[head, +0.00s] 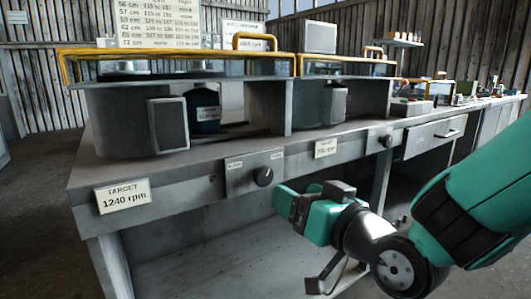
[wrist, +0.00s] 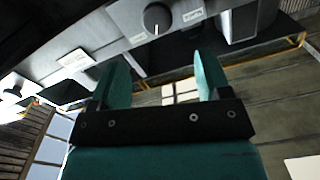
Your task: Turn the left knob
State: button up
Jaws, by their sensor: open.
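The left knob (head: 263,176) is a dark round dial on a grey plate on the front edge of the workbench (head: 190,170). It also shows in the wrist view (wrist: 157,18), near the top, with a white pointer line. My gripper (head: 285,203) is just below and right of the left knob in the head view. In the wrist view my gripper (wrist: 162,65) has its two teal fingers apart and nothing between them. The knob appears beyond the fingertips, in line with the gap; touching is not seen. The right knob (head: 386,141) is farther along the bench edge.
A target card (head: 123,196) reading 1240 rpm is on the bench front at left, and a second card (head: 325,148) is between the knobs. Grey blower housings (head: 125,120) with yellow-framed covers (head: 180,66) stand on the bench. The space before the left knob looks clear.

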aim_at(266, 176)
jog(key=p+x, duration=0.9)
jog(key=shift+w+d+r+p, duration=0.15)
jog(key=shift+r+p, duration=0.1)
jog(key=shift+p, duration=0.15)
jog(key=shift+w+a+f+p, duration=0.3)
jog(key=shift+w+a+p, duration=0.2)
jog(key=shift+w+p, duration=0.3)
jog(key=c, duration=0.9)
jog(key=n+b, duration=0.1)
jog(key=n, duration=0.2)
jog(key=shift+s+a+f+n, duration=0.1)
jog(key=shift+n, duration=0.3)
jog(key=shift+n+b, duration=0.4)
jog(key=shift+n, duration=0.3)
